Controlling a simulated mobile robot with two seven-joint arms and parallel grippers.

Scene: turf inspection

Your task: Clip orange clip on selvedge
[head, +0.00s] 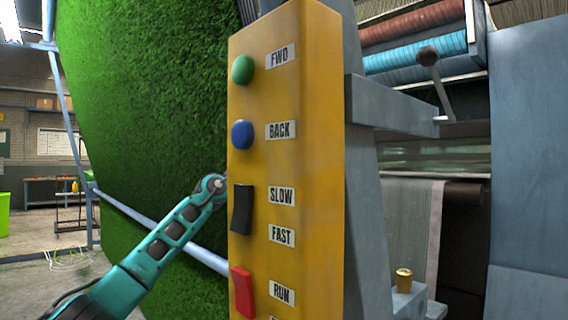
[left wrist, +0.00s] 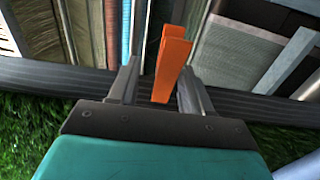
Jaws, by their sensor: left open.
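The orange clip (left wrist: 172,62) shows in the left wrist view between the two fingers of my left gripper (left wrist: 159,68). The fingers are open, with a gap visible on the clip's left side. The clip's two long flat arms point toward the camera, and its far end is hard to make out. A dark ribbed band (left wrist: 52,76) crosses behind the fingers, along the edge of green turf (left wrist: 32,125); I cannot tell whether it is the selvedge. In the head view my left gripper is hidden behind the yellow control panel. My right gripper is in neither view.
The yellow control panel (head: 315,170) with buttons and switches stands close in front of my left arm. A large green turf face (head: 150,110) fills the left. A grey machine frame (head: 370,200) with red and blue rolls (head: 415,40) stands at right.

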